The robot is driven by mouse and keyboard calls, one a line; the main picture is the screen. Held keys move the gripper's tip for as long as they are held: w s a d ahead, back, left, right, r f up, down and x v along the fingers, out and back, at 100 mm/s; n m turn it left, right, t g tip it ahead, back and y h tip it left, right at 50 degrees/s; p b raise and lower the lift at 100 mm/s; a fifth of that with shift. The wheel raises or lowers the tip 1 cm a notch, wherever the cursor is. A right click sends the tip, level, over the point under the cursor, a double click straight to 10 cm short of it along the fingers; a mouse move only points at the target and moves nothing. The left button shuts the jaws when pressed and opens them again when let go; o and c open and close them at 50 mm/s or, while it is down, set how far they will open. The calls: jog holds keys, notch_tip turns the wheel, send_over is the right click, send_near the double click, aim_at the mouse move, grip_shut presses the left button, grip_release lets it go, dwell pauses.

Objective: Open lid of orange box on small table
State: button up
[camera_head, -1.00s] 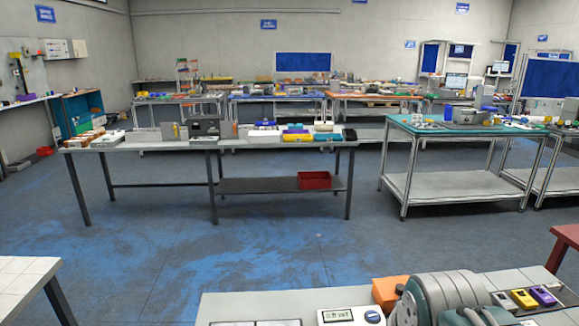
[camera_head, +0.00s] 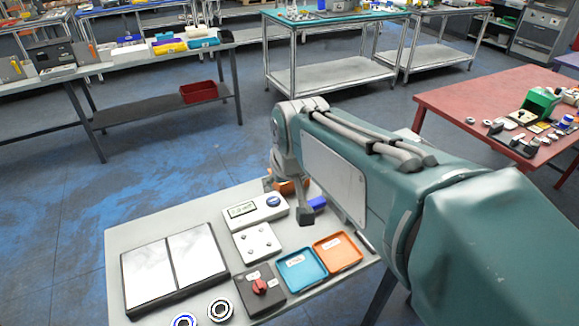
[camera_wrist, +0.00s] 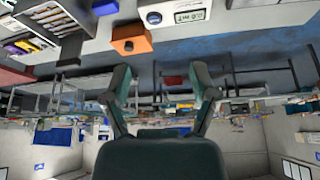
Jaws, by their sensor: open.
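The small light grey table (camera_head: 213,205) stands in front of me in the head view. An orange box (camera_head: 287,187) near its far edge is mostly hidden behind my arm in that view. In the wrist view, which looks upside down, the orange box (camera_wrist: 132,42) shows whole, with a dark round knob on its face. It looks closed, though its lid edge is too small to make out. My gripper (camera_wrist: 161,75) is open and empty, with its two fingers spread wide. The box is apart from the fingers, beyond the left fingertip in the picture.
A white device with a display (camera_head: 256,210) sits beside the box. Blue (camera_head: 301,270) and orange (camera_head: 337,252) trays, a black box with a red knob (camera_head: 259,290) and white panels (camera_head: 172,267) lie nearer. A red table (camera_head: 455,100) stands to the right.

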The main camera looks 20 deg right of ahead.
jog(key=w+d+f+m, duration=0.1)
jog(key=w+d+f, duration=0.25)
jog(key=w, duration=0.25)
jog(key=w+d+f+g, duration=0.1)
jog(key=w+d+f, duration=0.1)
jog(key=w+d, duration=0.3)
jog(key=w+d+f+m, duration=0.1)
jog(key=w+d+f, duration=0.2)
jog(key=w, duration=0.4)
jog(key=shift+h, duration=0.3)
jog(key=x, duration=1)
jog(key=shift+w+f, duration=0.1)
jog(key=shift+f, duration=0.15)
grip_shut()
